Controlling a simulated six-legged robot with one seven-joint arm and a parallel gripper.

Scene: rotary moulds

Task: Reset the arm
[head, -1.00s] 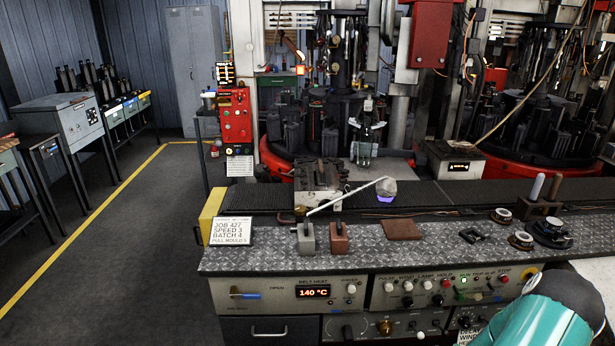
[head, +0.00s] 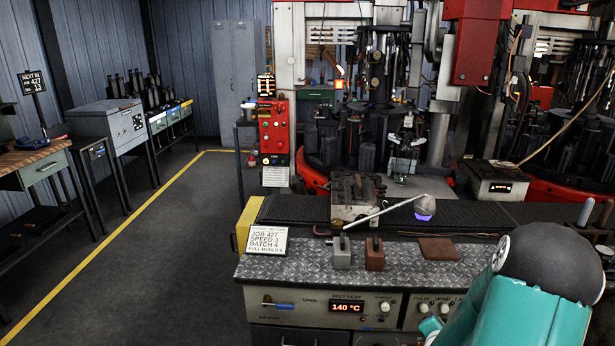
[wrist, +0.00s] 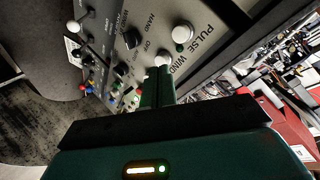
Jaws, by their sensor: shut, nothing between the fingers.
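My gripper (wrist: 157,88) shows in the wrist view with its two green fingers together and nothing between them. It points toward a grey control panel (wrist: 205,45) marked PULSE and WIND, with white and black knobs. Whether the fingers touch the panel, I cannot tell. In the head view my teal arm with a black joint fills the lower right, over the right part of the console.
The console (head: 300,267) bears a job card (head: 265,240), a grey block (head: 341,254), a reddish block (head: 374,254) and a brown plate (head: 438,249). A pale rod (head: 385,211) lies near the conveyor belt (head: 295,208). The aisle floor (head: 170,255) at left is clear.

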